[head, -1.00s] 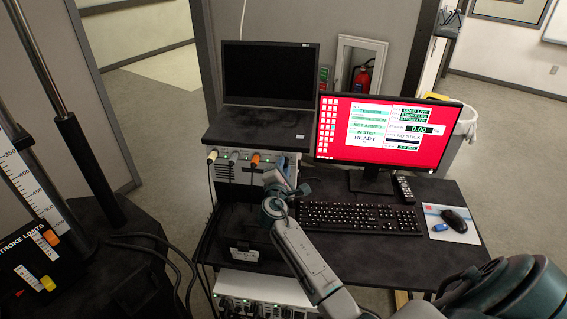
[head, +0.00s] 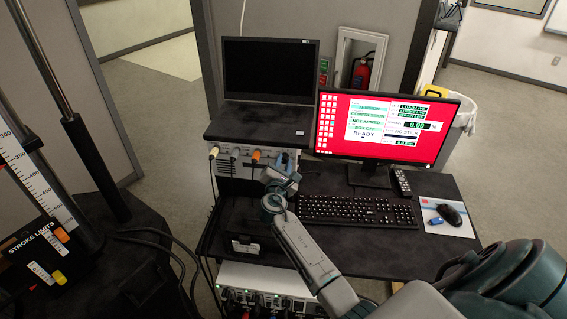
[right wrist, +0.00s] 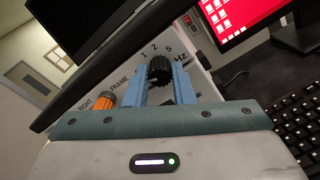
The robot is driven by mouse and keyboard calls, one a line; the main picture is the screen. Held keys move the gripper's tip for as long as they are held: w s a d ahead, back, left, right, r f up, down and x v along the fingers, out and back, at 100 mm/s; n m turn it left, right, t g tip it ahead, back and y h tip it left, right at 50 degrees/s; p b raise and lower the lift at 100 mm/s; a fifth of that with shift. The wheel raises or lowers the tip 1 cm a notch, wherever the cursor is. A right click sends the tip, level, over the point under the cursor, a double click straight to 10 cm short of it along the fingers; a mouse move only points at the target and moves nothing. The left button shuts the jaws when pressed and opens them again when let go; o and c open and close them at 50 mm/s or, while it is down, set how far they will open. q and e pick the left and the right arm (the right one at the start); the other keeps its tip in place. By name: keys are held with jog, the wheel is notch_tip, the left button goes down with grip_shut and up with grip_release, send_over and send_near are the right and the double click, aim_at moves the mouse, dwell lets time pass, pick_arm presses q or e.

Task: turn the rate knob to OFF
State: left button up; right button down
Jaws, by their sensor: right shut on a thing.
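My right gripper (head: 288,166) reaches the front panel of the grey-white control unit (head: 227,169) under the laptop. In the right wrist view, the two blue fingers of my right gripper (right wrist: 159,88) are shut on the black ribbed rate knob (right wrist: 159,78), one finger on each side. Labels 1, 2, 5 and Hz show around the knob. Its pointer and the OFF mark cannot be made out. In the head view the knob is hidden by the gripper. The monitor (head: 325,148) shows a status line that seems to read BOX OFF, above READY. My left gripper is not in view.
An orange connector (right wrist: 104,100) sits left of the knob. The laptop (head: 270,71) stands above the unit. A keyboard (head: 358,212), remote (head: 402,182) and mouse (head: 450,215) lie on the black desk (head: 365,255). Cables hang from the panel's left. A test frame stands far left.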

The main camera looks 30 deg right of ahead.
jog(key=shift+s+f, duration=0.1)
jog(key=shift+f, duration=0.1)
jog(key=c, duration=1.2)
grip_release()
jog(key=shift+r, duration=0.15)
jog(key=shift+c, duration=0.2)
jog(key=shift+a, duration=0.1)
jog(key=b+v, duration=0.3)
jog(key=v, duration=0.7)
jog(key=shift+s+a, duration=0.25)
jog(key=shift+s, duration=0.05)
